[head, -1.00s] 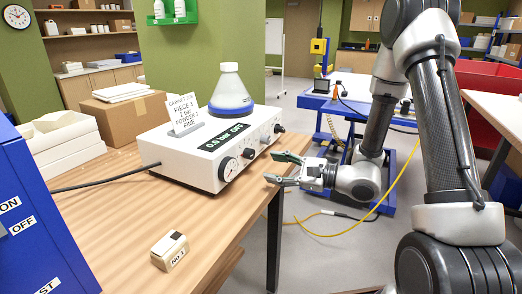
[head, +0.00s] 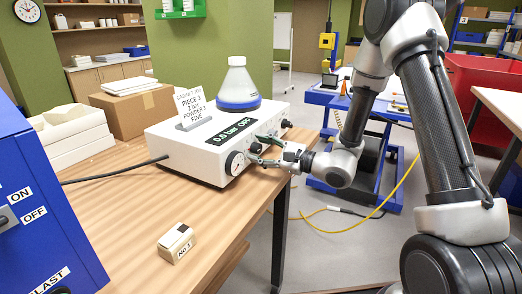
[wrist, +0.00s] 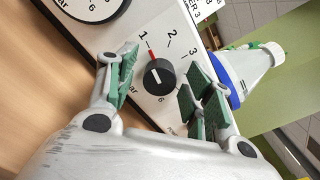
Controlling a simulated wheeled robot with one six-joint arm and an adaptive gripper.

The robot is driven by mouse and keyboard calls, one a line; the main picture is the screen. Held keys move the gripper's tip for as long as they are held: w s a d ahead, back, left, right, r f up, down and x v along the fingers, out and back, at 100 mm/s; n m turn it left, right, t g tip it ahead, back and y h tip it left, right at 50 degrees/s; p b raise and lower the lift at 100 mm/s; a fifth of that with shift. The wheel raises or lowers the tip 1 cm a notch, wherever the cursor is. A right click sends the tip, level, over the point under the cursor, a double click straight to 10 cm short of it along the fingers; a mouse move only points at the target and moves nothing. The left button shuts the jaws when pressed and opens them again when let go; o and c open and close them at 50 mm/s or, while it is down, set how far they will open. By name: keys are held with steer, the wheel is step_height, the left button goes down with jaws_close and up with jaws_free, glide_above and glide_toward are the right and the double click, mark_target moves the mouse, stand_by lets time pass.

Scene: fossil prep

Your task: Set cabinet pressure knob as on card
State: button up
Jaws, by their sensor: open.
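The white control box (head: 190,160) stands on the wooden bench, its display (head: 235,131) reading about 0.0 bar OFF. The card (head: 193,106) stands on top; its small print appears to include 2 bar. In the wrist view, the black pressure knob (wrist: 159,76) sits on a numbered dial, its red pointer towards the 1. My gripper (head: 253,150) is at the box front. In the wrist view, my gripper (wrist: 158,82) is open, with green-padded fingers on either side of the knob; I cannot tell whether they touch it. The fingers partly hide the dial.
A round gauge (head: 235,163) is left of the knob. A blue-based flask (head: 237,85) stands on the box. A small block marked No 1 (head: 176,243) lies on the bench front, and a blue cabinet (head: 40,220) is at left. A black cable (head: 110,172) runs behind.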

steer(key=c, duration=1)
steer(key=shift+c, duration=0.2)
steer(key=shift+m, duration=0.3)
steer(key=m, duration=0.3)
steer(key=shift+m, duration=2)
steer(key=o, duration=1)
steer(key=shift+o, duration=0.2)
